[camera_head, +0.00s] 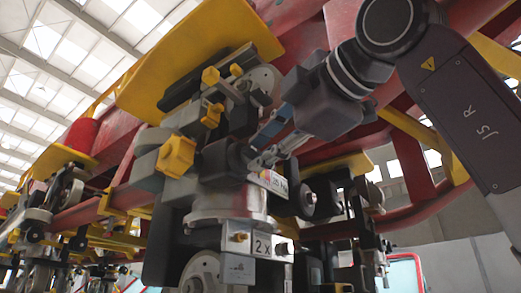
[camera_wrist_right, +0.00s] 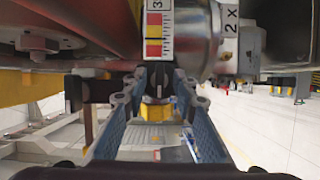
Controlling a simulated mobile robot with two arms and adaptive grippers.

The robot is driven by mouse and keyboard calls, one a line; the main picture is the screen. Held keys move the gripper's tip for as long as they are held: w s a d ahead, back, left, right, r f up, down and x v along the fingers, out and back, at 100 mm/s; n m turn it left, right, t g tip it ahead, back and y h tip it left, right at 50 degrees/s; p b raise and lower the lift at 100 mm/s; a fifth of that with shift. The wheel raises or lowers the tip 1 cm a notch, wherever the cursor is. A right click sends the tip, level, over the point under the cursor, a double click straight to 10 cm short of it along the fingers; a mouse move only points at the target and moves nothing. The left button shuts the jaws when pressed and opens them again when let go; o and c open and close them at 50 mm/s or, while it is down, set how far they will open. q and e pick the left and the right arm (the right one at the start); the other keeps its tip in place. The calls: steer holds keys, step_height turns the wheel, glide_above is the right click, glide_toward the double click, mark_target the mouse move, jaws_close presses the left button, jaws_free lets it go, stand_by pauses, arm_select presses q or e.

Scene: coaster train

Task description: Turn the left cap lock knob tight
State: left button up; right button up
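My right gripper (camera_head: 262,152) comes in from the upper right and points down-left at a dark block on the coaster train's underside. In the right wrist view its two blue-grey fingers (camera_wrist_right: 160,88) are apart, with a gap between them. A small dark part (camera_wrist_right: 158,82), possibly the left cap lock knob, lies between or just beyond the fingertips. I cannot tell whether the fingers touch it, and its shape is mostly hidden. A yellow block (camera_wrist_right: 155,111) shows beyond, through the gap. My left gripper is in neither view.
A silver cylinder (camera_wrist_right: 188,35) with a "2 x" plate (camera_wrist_right: 230,38) and a coloured scale strip (camera_wrist_right: 159,32) sits close above the fingers. Yellow blocks (camera_head: 175,156) and red beams (camera_head: 440,208) surround the mechanism. Open floor (camera_wrist_right: 280,125) shows at the right of the wrist view.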

steer(key=v, duration=1.1)
